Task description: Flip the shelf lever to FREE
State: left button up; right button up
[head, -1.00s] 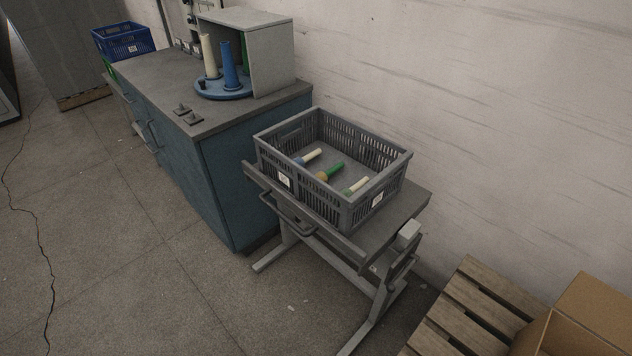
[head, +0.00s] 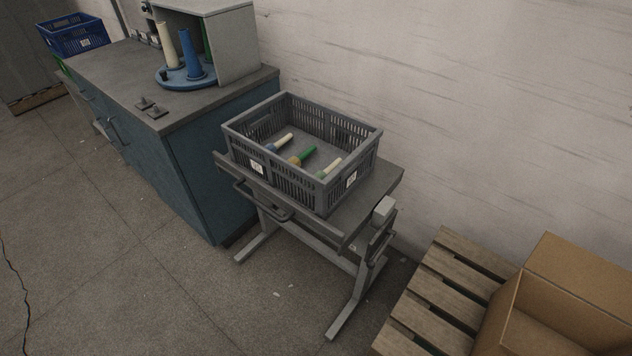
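A grey shelf stand (head: 383,187) on metal legs stands in the middle of the head view and bears a grey slatted crate (head: 300,187). A small light-grey box (head: 383,210) sits at the stand's right end, with a dark bracket-like part (head: 378,243) below it. I cannot tell which part is the shelf lever, and no FREE marking is readable. Neither of my grippers is in view.
The crate holds several coloured tools or cones. A teal cabinet (head: 205,165) with a blue turntable (head: 186,80) stands behind left. A wooden pallet (head: 440,290) and an open cardboard box (head: 575,290) are at right.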

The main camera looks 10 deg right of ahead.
aim_at(370, 263)
jog(key=z, duration=0.35)
jog(key=k, duration=0.85)
jog(key=z, duration=0.55)
jog(key=k, duration=0.5)
jog(key=z, duration=0.6)
jog(key=i, duration=1.15)
jog(key=u, duration=0.7)
